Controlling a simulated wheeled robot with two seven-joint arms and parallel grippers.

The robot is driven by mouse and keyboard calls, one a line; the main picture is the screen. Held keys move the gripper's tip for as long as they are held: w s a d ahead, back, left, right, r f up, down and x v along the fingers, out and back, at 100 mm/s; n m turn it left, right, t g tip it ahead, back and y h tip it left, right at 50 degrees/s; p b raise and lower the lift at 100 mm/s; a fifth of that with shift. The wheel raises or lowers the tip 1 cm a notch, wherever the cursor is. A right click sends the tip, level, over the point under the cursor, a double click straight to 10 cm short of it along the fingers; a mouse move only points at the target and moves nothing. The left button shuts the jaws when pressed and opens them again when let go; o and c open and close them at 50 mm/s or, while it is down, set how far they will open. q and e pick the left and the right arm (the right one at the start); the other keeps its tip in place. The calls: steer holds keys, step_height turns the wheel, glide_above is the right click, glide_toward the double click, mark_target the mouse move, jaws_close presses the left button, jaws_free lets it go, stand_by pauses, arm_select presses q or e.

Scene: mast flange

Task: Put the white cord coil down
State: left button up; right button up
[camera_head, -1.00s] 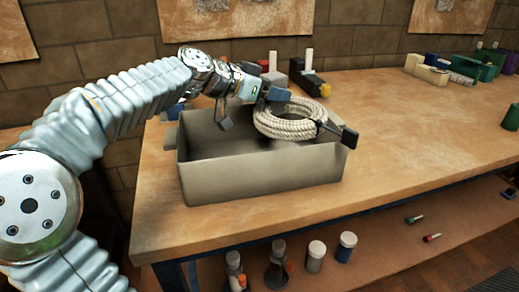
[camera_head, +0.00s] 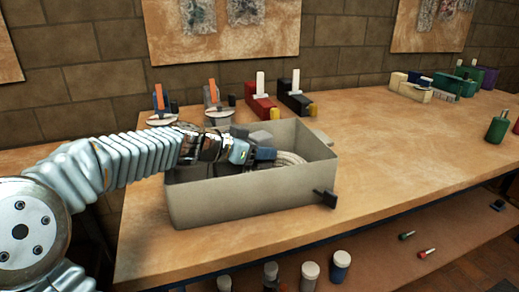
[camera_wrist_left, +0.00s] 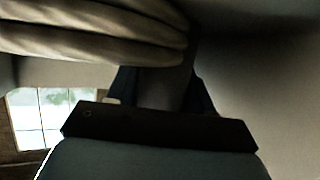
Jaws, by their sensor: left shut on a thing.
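The white cord coil (camera_head: 290,158) is inside the grey open box (camera_head: 250,193) on the workbench, toward the box's right part. The front wall hides its lower part, so I cannot tell whether it rests on the bottom. My left gripper (camera_head: 263,154) reaches into the box from the left and is shut on the coil. In the left wrist view the coil (camera_wrist_left: 90,40) fills the upper left, close against the fingers. My right gripper is not in view.
Red and black tools (camera_head: 262,104) and two orange-tipped tools (camera_head: 212,100) stand behind the box. A dark handle (camera_head: 325,198) juts from its front right. The bench (camera_head: 400,150) right of the box is clear. Jars (camera_head: 340,268) sit below.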

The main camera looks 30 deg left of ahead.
arm_select(q)
steer(key=o, duration=1.1)
steer(key=shift+c, duration=0.2)
steer(key=shift+r, duration=0.1)
steer(key=v, duration=0.7)
steer(key=shift+s+a, duration=0.1)
steer(key=shift+s, duration=0.15)
